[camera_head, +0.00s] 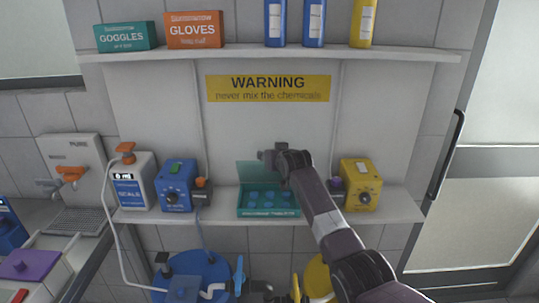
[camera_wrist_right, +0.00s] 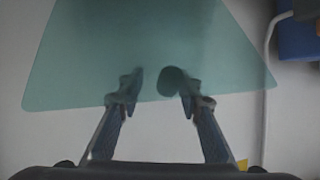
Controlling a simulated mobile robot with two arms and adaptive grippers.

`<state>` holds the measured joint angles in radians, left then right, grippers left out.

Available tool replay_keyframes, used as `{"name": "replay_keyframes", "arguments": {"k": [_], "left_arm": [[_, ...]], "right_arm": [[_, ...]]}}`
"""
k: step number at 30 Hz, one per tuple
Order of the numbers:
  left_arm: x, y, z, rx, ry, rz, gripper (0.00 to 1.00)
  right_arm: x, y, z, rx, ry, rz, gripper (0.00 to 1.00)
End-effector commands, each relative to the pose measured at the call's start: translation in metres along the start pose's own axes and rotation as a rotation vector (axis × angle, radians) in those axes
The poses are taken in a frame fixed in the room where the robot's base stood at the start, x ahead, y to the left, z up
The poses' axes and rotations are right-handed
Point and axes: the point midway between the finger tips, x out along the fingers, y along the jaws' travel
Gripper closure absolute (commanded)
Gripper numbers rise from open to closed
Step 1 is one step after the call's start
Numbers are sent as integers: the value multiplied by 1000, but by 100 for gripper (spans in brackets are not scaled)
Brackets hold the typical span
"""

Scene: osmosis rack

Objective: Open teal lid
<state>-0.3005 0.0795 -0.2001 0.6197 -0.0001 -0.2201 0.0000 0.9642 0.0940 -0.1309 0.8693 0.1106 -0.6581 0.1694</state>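The teal box (camera_head: 268,211) sits on the lower shelf, with several round blue tablets inside. Its translucent teal lid (camera_head: 249,174) stands raised at the back of the box, so the inside shows. My right gripper (camera_head: 268,157) is at the lid's upper edge and hides part of it. In the right wrist view the lid (camera_wrist_right: 150,45) fills the upper middle, with a dark round knob (camera_wrist_right: 174,80) near its edge. The right gripper's fingers (camera_wrist_right: 160,88) are apart, with the knob close to the right-hand finger; I cannot tell whether they touch. My left gripper is out of view.
A blue device (camera_head: 176,188) stands left of the box and a yellow device (camera_head: 360,187) right of it. The upper shelf (camera_head: 240,53) overhangs above. A blue drum (camera_head: 218,272) and a yellow drum (camera_head: 318,277) are below. My right forearm crosses the lower right.

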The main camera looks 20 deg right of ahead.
Motion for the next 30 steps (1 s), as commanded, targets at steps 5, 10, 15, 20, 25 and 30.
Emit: {"name": "replay_keyframes", "arguments": {"k": [5,10,15,20,25,30], "left_arm": [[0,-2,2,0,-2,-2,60],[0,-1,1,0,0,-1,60],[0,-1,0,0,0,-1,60],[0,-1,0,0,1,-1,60],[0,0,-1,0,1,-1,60],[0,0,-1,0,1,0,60]], "right_arm": [[-2,-1,-2,0,3,-1,67],[-12,-1,-2,0,5,-2,67],[-29,-1,-3,0,7,-2,67],[-47,0,-2,0,6,-1,67],[-68,1,-2,0,6,-1,67],[-90,1,-1,0,3,0,67]]}}
